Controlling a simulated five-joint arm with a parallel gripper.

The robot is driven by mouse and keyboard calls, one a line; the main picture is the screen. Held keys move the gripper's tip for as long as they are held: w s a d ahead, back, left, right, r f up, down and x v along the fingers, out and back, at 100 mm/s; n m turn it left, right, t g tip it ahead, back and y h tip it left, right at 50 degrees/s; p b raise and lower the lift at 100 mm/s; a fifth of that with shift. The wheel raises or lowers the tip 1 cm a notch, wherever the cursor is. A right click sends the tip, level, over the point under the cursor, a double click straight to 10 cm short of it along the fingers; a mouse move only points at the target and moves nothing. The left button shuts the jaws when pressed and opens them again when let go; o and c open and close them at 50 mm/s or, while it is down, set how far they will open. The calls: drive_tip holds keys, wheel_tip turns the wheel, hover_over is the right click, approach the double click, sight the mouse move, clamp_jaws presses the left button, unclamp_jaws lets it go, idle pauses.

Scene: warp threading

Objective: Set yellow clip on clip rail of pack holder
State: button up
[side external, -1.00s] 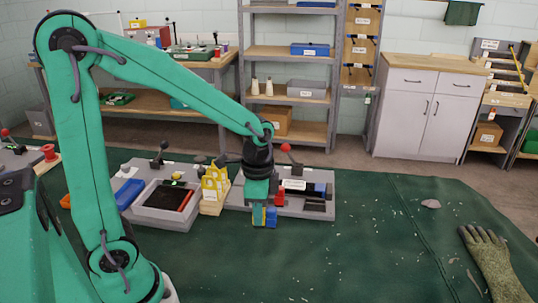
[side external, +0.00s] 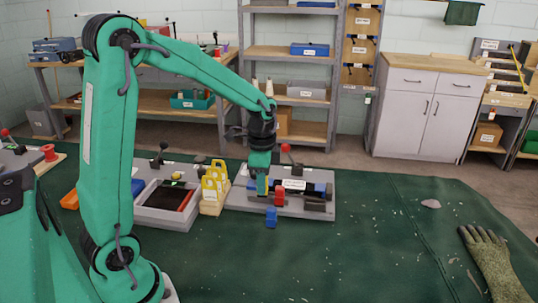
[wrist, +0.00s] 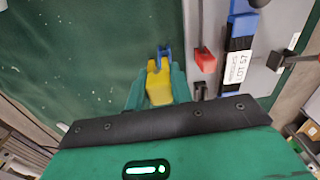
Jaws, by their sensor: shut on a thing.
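My gripper (side external: 262,190) is shut on the yellow clip (wrist: 158,84), which sits between the green fingers in the wrist view. In the side view the clip is mostly hidden by the fingers. My gripper is over the left front part of the grey pack holder (side external: 240,203). The holder carries a dark-and-blue pack with a white label (wrist: 236,66). A red clip (side external: 279,195) is at the holder's front, right of my gripper. A blue clip (side external: 271,217) is low at the holder's front edge. I cannot tell whether the yellow clip touches the holder.
Further left is a grey tray (side external: 163,215). A red-knobbed lever (side external: 286,149) rises behind the holder.

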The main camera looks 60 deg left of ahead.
drive_tip(key=w+a, duration=0.3)
drive_tip(key=a, duration=0.5)
drive_tip(key=shift+a+m, duration=0.15)
drive_tip(key=shift+m, duration=0.15)
drive_tip(key=shift+w+f, duration=0.1)
drive_tip(key=shift+f, duration=0.15)
drive_tip(key=shift+f, duration=2.75)
drive_tip(key=shift+f, duration=1.8)
idle(0.9)
drive_tip(key=o, duration=1.3)
drive_tip(key=shift+o, duration=0.2)
drive_tip(key=shift+r, duration=0.15)
